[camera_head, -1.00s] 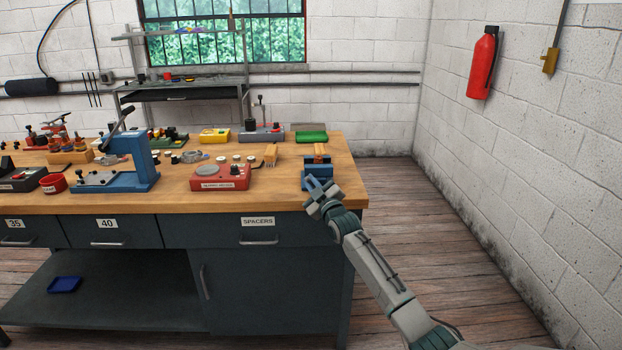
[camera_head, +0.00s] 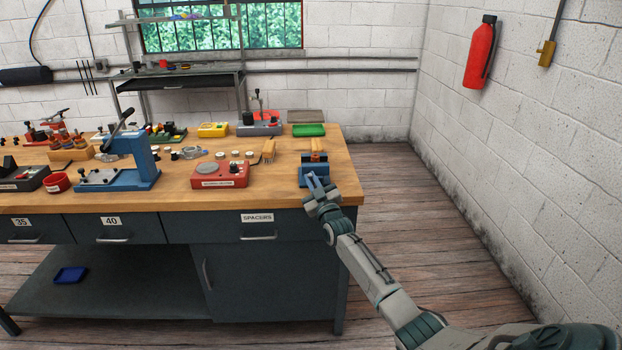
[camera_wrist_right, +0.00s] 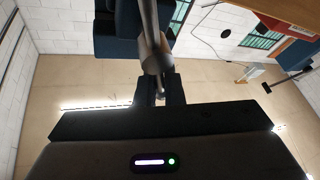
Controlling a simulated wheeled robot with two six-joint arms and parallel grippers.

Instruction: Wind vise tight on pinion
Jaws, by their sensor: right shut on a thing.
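The small blue vise (camera_head: 313,167) stands at the front right corner of the wooden bench. An orange-brown piece (camera_head: 316,148) shows at its top; I cannot make out the pinion. My right gripper (camera_head: 318,184) is at the vise's front side, by the bench edge. In the right wrist view, its dark fingers (camera_wrist_right: 160,90) are shut on the lower end of a grey metal handle (camera_wrist_right: 152,50). A dark blue body, seemingly the vise (camera_wrist_right: 118,32), is behind the handle there. My left gripper is not in view.
A red box (camera_head: 220,174) with a round grey pad and a wooden-handled brush (camera_head: 268,151) are left of the vise. A blue press (camera_head: 135,165) stands further left. The floor right of the bench is clear.

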